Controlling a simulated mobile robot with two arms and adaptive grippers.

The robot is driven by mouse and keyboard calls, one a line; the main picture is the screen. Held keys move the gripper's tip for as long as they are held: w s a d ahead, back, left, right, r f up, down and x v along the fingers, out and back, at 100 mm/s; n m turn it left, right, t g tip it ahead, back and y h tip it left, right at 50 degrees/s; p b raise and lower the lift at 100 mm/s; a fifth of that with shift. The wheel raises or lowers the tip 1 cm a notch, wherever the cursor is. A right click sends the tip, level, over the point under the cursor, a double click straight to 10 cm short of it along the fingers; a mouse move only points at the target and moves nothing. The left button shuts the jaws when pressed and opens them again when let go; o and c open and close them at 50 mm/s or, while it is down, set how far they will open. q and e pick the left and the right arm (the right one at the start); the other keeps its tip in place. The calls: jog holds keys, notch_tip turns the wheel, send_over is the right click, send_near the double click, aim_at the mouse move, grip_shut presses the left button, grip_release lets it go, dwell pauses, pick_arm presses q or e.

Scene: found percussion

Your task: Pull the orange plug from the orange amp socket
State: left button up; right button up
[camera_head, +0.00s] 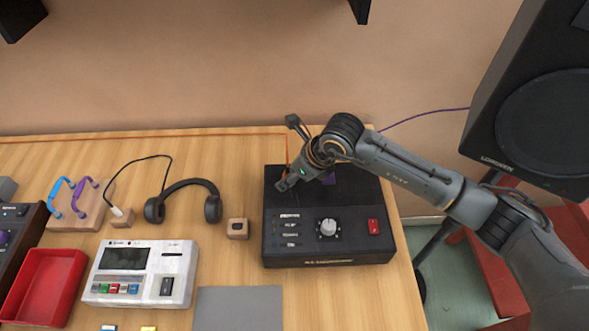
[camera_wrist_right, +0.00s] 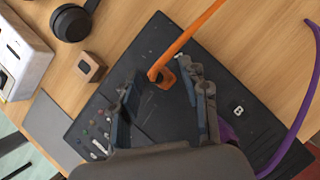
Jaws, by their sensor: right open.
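The black amp (camera_head: 352,253) lies on the wooden table with a knob and a red switch on its top. The orange plug (camera_wrist_right: 156,73) stands at the orange socket (camera_wrist_right: 166,79) in the right wrist view, and its orange cable (camera_wrist_right: 195,32) runs up and to the right. My right gripper (camera_wrist_right: 158,70) is open above the amp, its fingers on either side of the plug with gaps visible. In the head view my right gripper (camera_head: 283,184) hides the plug and socket at the amp's back left. My left gripper is not in view.
A purple cable (camera_wrist_right: 299,115) runs beside the gripper to a purple plug (camera_head: 330,179) on the amp. A small wooden block (camera_head: 238,228), headphones (camera_head: 183,190) and a white drum machine (camera_head: 141,273) lie left. A speaker (camera_head: 540,90) stands right.

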grip_shut()
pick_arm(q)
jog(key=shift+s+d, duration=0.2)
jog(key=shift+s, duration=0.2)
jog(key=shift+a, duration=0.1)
pick_arm(e)
jog(key=shift+r, duration=0.15)
jog(key=shift+w+r, duration=0.1)
jog(key=shift+r, duration=0.15)
pick_arm(q)
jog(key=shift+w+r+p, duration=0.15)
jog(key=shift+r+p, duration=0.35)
jog(key=shift+p, duration=0.05)
pick_arm(e)
jog(key=shift+r, duration=0.75)
jog(key=shift+r, duration=0.1)
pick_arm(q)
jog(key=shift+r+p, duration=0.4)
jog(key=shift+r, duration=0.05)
pick_arm(e)
jog(key=shift+r, duration=1.35)
